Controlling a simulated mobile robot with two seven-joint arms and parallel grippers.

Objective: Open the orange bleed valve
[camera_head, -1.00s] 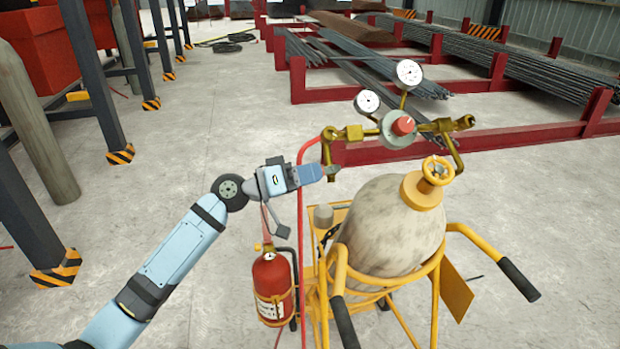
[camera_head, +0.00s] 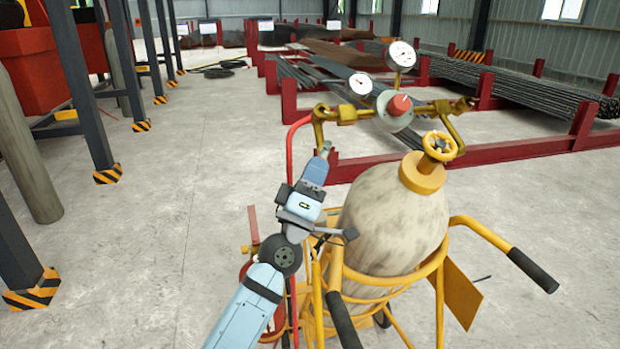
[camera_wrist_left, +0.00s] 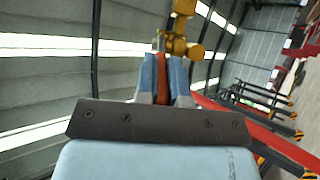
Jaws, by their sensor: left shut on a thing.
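My left gripper (camera_head: 324,152) reaches up from below to the left end of the brass manifold (camera_head: 345,114) on the gas cylinder (camera_head: 385,225). In the left wrist view its two blue fingers (camera_wrist_left: 163,80) are shut on the orange bleed valve handle (camera_wrist_left: 163,92), a thin orange-red strip between them. The brass fitting (camera_wrist_left: 180,44) stands just beyond the fingertips. In the head view the fingers mostly hide the handle, so its exact angle is unclear. My right gripper is not in view.
A red regulator knob (camera_head: 399,104) and two gauges (camera_head: 401,55) sit on the manifold, with a yellow handwheel (camera_head: 440,146) below right. A red hose (camera_head: 291,150) hangs close left of the gripper. The yellow cart (camera_head: 470,227) has black handles.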

